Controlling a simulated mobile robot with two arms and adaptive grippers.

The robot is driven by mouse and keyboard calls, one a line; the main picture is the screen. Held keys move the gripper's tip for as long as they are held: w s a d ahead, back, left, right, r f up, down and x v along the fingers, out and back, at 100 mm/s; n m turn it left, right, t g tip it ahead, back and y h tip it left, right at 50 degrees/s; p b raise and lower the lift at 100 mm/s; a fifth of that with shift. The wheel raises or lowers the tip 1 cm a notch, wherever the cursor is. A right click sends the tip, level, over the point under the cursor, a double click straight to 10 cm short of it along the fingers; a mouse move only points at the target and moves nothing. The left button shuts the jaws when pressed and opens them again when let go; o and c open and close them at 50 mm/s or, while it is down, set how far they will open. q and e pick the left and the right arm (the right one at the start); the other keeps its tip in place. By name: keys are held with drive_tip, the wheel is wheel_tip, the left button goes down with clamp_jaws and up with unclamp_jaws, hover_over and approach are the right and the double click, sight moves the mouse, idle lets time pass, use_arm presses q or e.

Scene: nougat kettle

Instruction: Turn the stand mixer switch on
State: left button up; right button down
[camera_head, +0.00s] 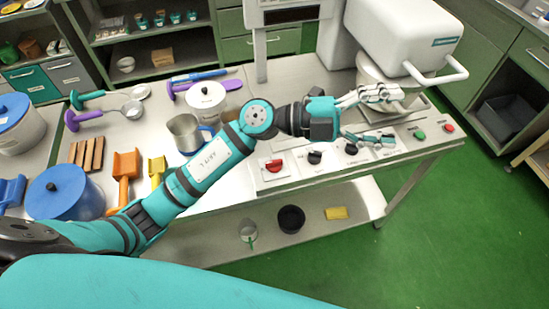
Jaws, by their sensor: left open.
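The white stand mixer (405,32) stands at the back right of the steel table, with its bowl partly hidden behind my gripper. On the table's front right are a green button (419,135) and a red button (448,128). To their left are a red knob (274,166) and several black knobs (315,157). I cannot tell which control is the mixer switch. My left gripper (386,116) is open and empty, its fingers spread in front of the bowl, just left of the green button and apart from it. My right gripper is not in view.
A white-lidded pot (206,98) and a metal jug (187,133) stand left of my forearm. Blue-lidded pots (64,190), scoops and ladles crowd the left. A lower shelf holds a black bowl (291,218) and a yellow block (336,213). Green floor (450,230) is clear at right.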

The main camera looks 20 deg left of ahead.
use_arm(q)
wheel_tip(320, 180, down, 8)
drive_tip(key=r+m+g+y, duration=0.1)
drive_tip(key=m+g+y, duration=0.25)
drive_tip(key=y, duration=0.25)
drive_tip(key=n+y, duration=0.4)
drive_tip(key=y, duration=0.9)
approach(274, 161)
drive_tip(key=f+p, duration=0.2)
drive_tip(key=f, duration=0.2)
drive_tip(key=f+p, duration=0.1)
drive_tip(key=f, duration=0.4)
drive_tip(key=shift+s+d+f+p, duration=0.1)
drive_tip(key=shift+d+f+p, duration=0.1)
drive_tip(key=shift+f+p, duration=0.15)
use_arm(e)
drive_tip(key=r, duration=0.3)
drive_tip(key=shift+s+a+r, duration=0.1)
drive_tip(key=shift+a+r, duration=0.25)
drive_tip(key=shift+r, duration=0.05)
use_arm(q)
drive_tip(key=c, duration=1.2)
